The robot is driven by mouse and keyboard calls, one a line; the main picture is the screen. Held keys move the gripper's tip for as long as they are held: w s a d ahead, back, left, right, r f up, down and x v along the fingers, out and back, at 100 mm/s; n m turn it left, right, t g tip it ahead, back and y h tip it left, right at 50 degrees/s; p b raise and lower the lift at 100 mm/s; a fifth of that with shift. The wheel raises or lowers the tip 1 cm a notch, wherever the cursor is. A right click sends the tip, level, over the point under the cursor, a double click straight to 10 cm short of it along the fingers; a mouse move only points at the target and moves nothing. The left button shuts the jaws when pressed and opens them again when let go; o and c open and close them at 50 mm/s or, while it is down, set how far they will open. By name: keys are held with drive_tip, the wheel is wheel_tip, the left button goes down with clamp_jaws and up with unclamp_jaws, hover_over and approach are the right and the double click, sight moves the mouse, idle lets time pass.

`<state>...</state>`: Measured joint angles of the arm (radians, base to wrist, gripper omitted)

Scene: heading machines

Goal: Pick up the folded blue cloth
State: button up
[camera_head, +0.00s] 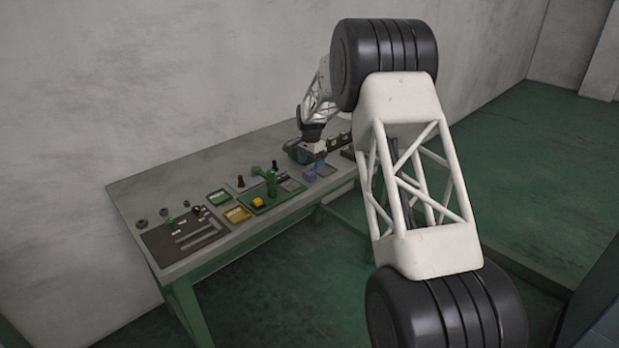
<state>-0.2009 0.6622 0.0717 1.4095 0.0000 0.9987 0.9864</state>
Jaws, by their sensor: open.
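A small blue patch that looks like the folded blue cloth (326,171) lies near the right part of the green-legged table, close to its front edge. It is small in this view, and its folds cannot be made out. My gripper (318,162) is over the table just above and beside the blue patch, pointing down. It is open. Its fingertips are small and partly blend with things behind, so I cannot tell whether they touch the cloth.
The table (128,187) stands along the wall. A green mat (288,196) with a green upright piece (271,182), a yellow tray (237,214), a green tray (219,197) and a dark mat with tools (165,243) lie to the left. My large arm links hide the table's right end.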

sight(309, 173)
drive_tip(key=shift+f, duration=0.15)
drive_tip(key=shift+a+f, duration=0.15)
drive_tip(key=shift+f, duration=1.15)
drive_tip(key=shift+a+f, duration=0.1)
drive_tip(key=shift+f, duration=1.15)
drive_tip(key=c, duration=1)
drive_tip(key=shift+r, duration=0.15)
drive_tip(key=shift+r, duration=1.4)
drive_tip(key=shift+s+r, duration=0.15)
drive_tip(key=shift+r, duration=0.15)
drive_tip(key=s+d, duration=0.1)
drive_tip(key=s, duration=0.4)
drive_tip(key=s+d+r, duration=0.1)
drive_tip(key=s, duration=0.4)
drive_tip(key=s+d, duration=0.1)
drive_tip(key=s, duration=0.4)
drive_tip(key=shift+s+d+r, duration=0.1)
drive_tip(key=shift+s+r, duration=0.05)
